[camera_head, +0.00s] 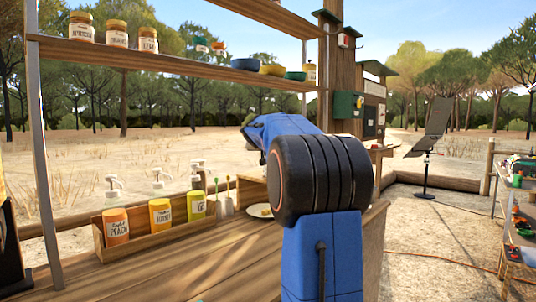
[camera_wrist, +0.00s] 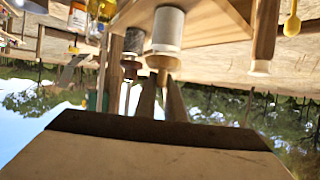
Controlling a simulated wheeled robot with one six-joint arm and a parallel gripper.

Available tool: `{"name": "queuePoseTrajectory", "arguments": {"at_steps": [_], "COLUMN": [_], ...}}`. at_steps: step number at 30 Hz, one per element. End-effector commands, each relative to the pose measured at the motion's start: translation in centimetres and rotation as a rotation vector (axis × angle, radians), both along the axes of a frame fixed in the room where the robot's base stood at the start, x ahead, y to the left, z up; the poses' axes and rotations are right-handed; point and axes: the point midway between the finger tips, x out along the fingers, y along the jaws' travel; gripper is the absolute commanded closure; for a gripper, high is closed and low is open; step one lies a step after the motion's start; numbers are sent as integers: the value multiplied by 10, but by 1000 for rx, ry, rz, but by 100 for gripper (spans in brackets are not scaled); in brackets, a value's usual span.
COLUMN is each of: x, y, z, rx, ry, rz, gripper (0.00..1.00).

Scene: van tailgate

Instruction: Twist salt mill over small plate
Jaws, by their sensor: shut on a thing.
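In the wrist view, which is upside down, a white cylinder with a tan wooden top, seemingly the salt mill (camera_wrist: 167,28), stands on a wooden surface. My gripper (camera_wrist: 161,86) reaches to its tan top, with one dark finger on each side, shut on it. A dark mill-like item (camera_wrist: 133,44) stands close beside it. In the head view a small plate (camera_head: 262,211) with yellowish food lies on the counter, left of my arm. My arm hides the gripper and the mill in that view.
Shelves (camera_head: 180,57) with jars and bowls rise above. In the wrist view a yellow spoon-like item (camera_wrist: 292,24) shows. The front counter is bare.

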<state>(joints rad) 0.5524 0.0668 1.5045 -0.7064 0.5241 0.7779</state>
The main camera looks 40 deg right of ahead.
Motion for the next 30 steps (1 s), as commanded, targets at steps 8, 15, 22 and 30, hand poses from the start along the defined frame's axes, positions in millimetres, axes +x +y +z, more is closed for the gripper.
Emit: {"name": "queuePoseTrajectory", "arguments": {"at_steps": [8, 15, 22, 30], "x": [1, 3, 2, 1], "y": [1, 1, 1, 0], "z": [-2, -3, -3, -3], "rx": [2, 1, 2, 3], "ry": [3, 4, 2, 3], "rz": [-126, -297, -497, -664], "gripper": [100, 100, 100, 100]}}
